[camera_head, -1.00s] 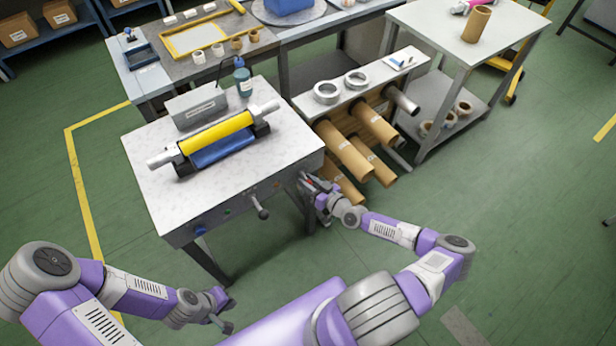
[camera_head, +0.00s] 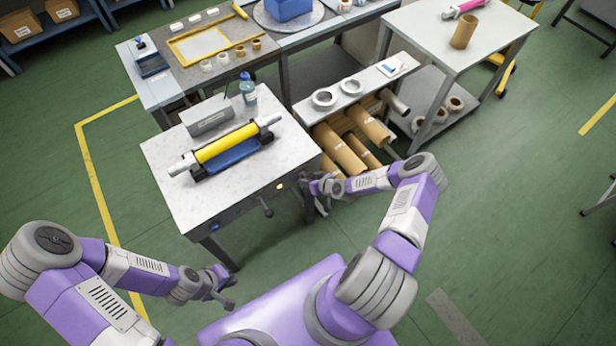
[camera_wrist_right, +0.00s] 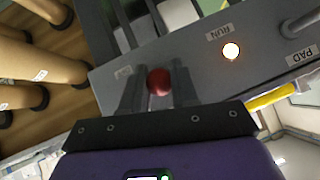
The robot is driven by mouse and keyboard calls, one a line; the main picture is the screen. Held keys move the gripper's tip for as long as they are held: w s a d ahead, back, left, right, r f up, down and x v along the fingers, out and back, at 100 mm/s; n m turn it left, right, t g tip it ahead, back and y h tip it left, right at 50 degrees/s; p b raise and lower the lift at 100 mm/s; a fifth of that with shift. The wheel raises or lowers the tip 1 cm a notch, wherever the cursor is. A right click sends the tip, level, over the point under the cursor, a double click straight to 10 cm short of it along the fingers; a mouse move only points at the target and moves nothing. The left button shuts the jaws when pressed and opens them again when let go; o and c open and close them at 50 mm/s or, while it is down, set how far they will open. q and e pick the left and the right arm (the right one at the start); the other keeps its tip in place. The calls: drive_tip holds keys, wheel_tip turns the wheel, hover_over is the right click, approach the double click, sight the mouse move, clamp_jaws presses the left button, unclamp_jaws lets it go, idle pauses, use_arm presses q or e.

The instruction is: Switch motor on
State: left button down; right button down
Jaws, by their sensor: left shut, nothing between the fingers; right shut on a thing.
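The rewinder table (camera_head: 180,205) has a grey front panel with a RUN lamp (camera_head: 280,187) that glows; in the right wrist view the lamp (camera_wrist_right: 231,50) is bright beside its RUN label. A red ball-shaped knob (camera_wrist_right: 158,82) of a switch sits on the panel between the fingers of my right gripper (camera_wrist_right: 160,88). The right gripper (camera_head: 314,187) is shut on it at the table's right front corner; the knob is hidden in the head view. My left gripper (camera_head: 224,290) is shut and empty, low in front of the table.
A yellow roller (camera_head: 228,143) and a grey box (camera_head: 208,115) stand on the tabletop, with a blue bottle (camera_head: 248,92). A lever (camera_head: 266,207) juts from the front panel. Cardboard tubes (camera_head: 340,148) lie in a rack close to the right gripper.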

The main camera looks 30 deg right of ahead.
drive_tip(key=shift+w+r+g+p, duration=0.25)
drive_tip(key=shift+r+g+p, duration=0.25)
drive_tip(key=shift+g, duration=0.2)
drive_tip(key=shift+r+g, duration=0.15)
drive_tip(key=shift+g, duration=0.65)
drive_tip(key=c, duration=0.9)
unclamp_jaws()
drive_tip(key=v, duration=0.7)
drive_tip(key=shift+r, duration=0.3)
